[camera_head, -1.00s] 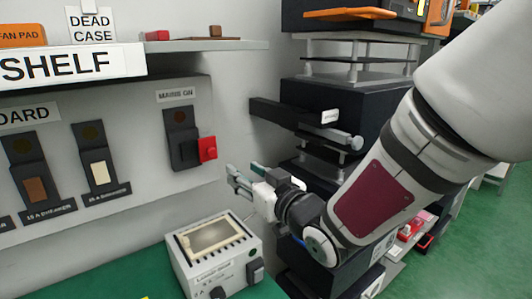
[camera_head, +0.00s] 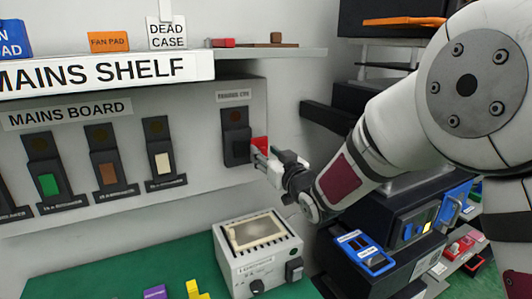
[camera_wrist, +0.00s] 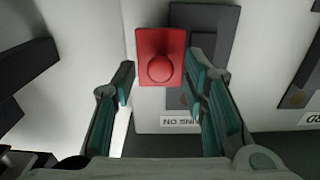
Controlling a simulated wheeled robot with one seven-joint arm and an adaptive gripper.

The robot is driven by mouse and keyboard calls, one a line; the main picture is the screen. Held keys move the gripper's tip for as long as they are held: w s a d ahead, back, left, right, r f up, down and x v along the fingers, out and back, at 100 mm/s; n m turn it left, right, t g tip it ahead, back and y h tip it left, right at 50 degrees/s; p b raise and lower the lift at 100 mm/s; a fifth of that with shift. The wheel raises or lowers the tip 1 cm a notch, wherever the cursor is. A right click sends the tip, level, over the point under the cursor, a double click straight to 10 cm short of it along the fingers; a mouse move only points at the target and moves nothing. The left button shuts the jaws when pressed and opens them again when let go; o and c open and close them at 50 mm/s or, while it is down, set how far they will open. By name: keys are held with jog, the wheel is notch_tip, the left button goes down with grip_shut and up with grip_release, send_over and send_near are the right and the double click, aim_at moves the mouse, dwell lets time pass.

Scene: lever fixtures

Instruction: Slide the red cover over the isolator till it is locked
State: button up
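The red cover (camera_head: 259,143) is at the right edge of the dark isolator (camera_head: 236,132) on the grey board, partly hidden by my fingers. In the wrist view the red cover (camera_wrist: 149,42) is a square plate with a round knob (camera_wrist: 160,68). It stands in front of the left part of the dark isolator plate (camera_wrist: 218,22), which appears upside down. My gripper (camera_head: 262,157) is at the cover. In the wrist view my gripper (camera_wrist: 161,70) is open, with one finger on each side of the knob and a gap to each. Contact is not visible.
Several breakers, such as the white one (camera_head: 162,163), line the mains board to the left. A shelf (camera_head: 270,54) juts out above. A grey instrument box (camera_head: 258,255) stands on the green bench below. Dark racks (camera_head: 375,105) stand to the right, behind my arm.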

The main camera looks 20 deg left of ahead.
jog(key=shift+w+a, duration=0.2)
jog(key=shift+a, duration=0.05)
grip_shut()
jog(key=shift+s+a, duration=1.8)
jog(key=shift+s, duration=0.3)
grip_release()
